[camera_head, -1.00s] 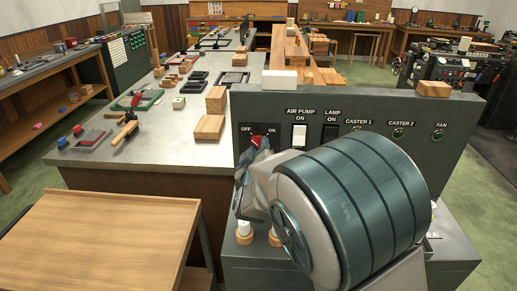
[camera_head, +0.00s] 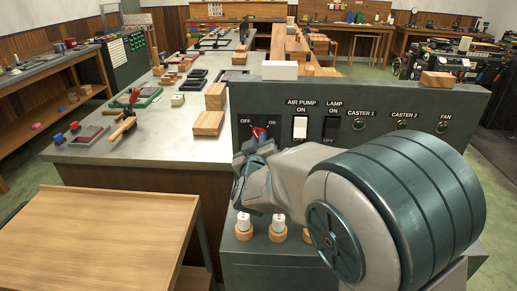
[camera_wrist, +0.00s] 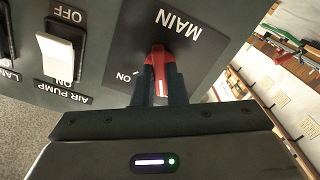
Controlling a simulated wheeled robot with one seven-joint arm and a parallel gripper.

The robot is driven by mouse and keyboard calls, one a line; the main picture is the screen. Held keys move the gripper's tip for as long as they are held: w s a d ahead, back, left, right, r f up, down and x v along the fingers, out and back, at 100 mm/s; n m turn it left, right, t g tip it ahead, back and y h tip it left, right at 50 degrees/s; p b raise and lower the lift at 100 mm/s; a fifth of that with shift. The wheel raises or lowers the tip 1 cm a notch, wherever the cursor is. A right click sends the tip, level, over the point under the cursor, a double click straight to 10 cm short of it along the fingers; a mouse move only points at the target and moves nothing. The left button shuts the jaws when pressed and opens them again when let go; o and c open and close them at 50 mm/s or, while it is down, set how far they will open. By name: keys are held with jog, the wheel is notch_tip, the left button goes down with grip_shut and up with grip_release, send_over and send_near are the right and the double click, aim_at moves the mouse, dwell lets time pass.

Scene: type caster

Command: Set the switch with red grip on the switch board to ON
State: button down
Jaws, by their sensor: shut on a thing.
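The red grip (camera_head: 259,134) of the switch shows at the left end of the switch board (camera_head: 465,106), between the OFF and ON labels. In the wrist view the red grip (camera_wrist: 158,66) sits below the upside-down MAIN label, with ON to its left. My gripper (camera_wrist: 161,84) has its two dark fingers on either side of the grip and is shut on it. In the head view my wrist hides the lower part of this switch. The grip's exact angle is hard to tell.
Beside it on the board are the white AIR PUMP switch (camera_head: 300,127) and the black LAMP switch (camera_head: 332,129). Wooden blocks (camera_head: 208,123) lie on the bench to the left. White-topped knobs (camera_head: 278,223) stand below the board.

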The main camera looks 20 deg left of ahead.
jog(key=shift+m+b, duration=6.3)
jog(key=shift+m, duration=1)
jog(key=c, duration=1.5)
grip_release()
jog(key=shift+o, duration=0.2)
jog(key=shift+s, duration=0.15)
jog(key=v, duration=1.3)
jog(key=shift+s, duration=0.3)
